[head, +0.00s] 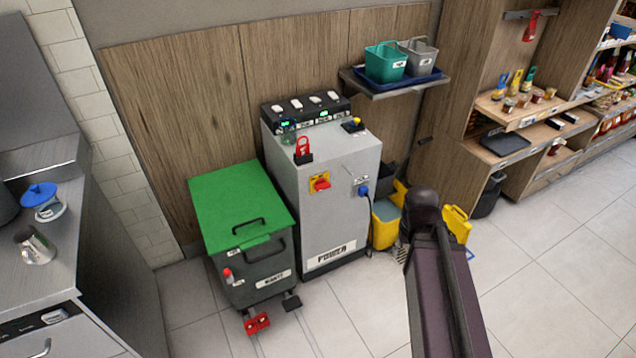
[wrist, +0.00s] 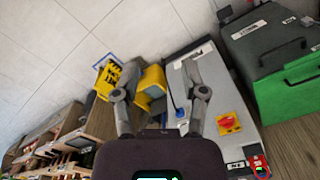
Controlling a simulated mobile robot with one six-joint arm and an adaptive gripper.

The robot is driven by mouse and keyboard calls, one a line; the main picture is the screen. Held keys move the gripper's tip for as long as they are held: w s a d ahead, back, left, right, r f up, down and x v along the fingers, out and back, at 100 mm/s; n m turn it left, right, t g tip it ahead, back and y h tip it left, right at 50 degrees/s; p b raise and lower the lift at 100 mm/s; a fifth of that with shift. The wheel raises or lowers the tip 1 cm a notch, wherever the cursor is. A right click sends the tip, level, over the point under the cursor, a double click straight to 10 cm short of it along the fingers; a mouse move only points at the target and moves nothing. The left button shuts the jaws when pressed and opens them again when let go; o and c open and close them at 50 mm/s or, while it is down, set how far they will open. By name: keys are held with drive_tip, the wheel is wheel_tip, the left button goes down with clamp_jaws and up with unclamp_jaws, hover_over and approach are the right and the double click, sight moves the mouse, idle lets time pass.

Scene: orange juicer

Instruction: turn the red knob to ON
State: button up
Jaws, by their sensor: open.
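The red knob (head: 321,184) sits on a yellow plate (head: 313,177) on the front of the grey power cabinet (head: 330,222). In the wrist view the knob (wrist: 228,123) shows to the right of my gripper's right finger, apart from it. Any ON or OFF marking is too small to read. My gripper (wrist: 150,62) is open, with nothing between its fingers. In the head view my dark arm stands to the right of the cabinet, and the fingers cannot be made out there.
A blue plug (head: 363,190) with a cable sits right of the knob. A red padlock-like piece (head: 302,150) is at the cabinet's top edge. A green-lidded bin (head: 240,205) stands left. A yellow bucket (head: 385,225) and yellow sign (head: 457,224) stand right. Floor in front is largely clear.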

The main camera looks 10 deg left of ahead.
drive_tip(key=shift+w+d, duration=0.3)
drive_tip(key=shift+d, duration=0.1)
